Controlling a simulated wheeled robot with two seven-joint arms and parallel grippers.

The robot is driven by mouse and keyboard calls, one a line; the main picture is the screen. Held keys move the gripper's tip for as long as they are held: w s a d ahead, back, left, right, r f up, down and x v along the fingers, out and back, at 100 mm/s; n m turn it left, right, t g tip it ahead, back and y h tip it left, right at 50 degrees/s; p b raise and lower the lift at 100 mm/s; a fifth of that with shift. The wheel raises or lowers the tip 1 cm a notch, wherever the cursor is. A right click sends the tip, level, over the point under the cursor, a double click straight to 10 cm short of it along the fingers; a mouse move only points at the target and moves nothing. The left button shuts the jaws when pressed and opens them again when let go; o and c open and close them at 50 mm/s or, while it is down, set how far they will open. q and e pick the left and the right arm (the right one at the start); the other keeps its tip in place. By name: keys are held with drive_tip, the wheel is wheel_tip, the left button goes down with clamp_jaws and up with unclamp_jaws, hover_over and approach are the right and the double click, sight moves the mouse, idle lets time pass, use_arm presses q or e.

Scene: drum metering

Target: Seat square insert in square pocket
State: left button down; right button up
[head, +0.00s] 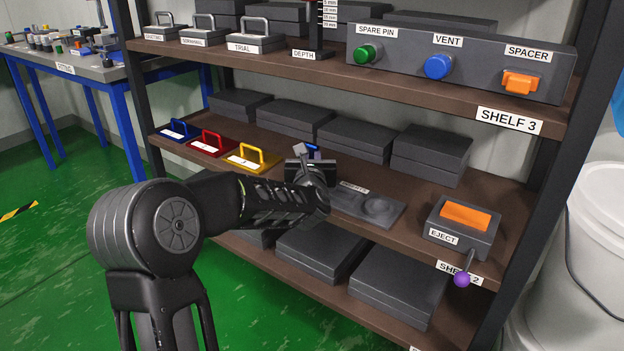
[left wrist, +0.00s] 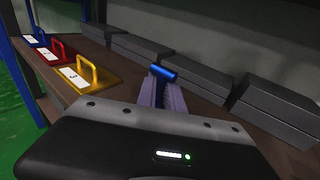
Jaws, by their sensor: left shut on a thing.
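My left gripper (head: 307,152) reaches in from the left over the middle shelf. It is shut on a small blue piece (head: 314,149), which is held above the shelf. In the left wrist view the blue piece (left wrist: 163,73) sits crosswise at the fingertips and looks rod-like; I cannot tell whether it is square. A grey plate (head: 398,216) lies on the shelf just right of the gripper, with a round recess and a small label. The gripper and arm hide the plate's left part, and no square pocket can be made out. My right gripper is not in view.
Blue (head: 176,131), red (head: 209,144) and yellow (head: 246,158) handled plates lie left on the shelf. Dark boxes (head: 355,140) line its back. An eject box (head: 462,226) with an orange top stands at right. The upper shelf (head: 420,92) overhangs.

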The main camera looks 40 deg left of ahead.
use_arm(q)
drive_tip(key=shift+f, duration=0.15)
drive_tip(key=shift+f+b, duration=0.85)
drive_tip(key=shift+f, duration=1.6)
drive_tip(key=shift+f+b, duration=0.2)
drive_tip(key=shift+b, duration=0.1)
drive_tip(key=c, duration=1.5)
unclamp_jaws()
drive_tip(key=shift+r, duration=0.15)
drive_tip(key=shift+r+p, duration=0.15)
drive_tip(key=shift+p, duration=0.25)
drive_tip(key=p+v, duration=0.1)
drive_tip(key=v, duration=1.1)
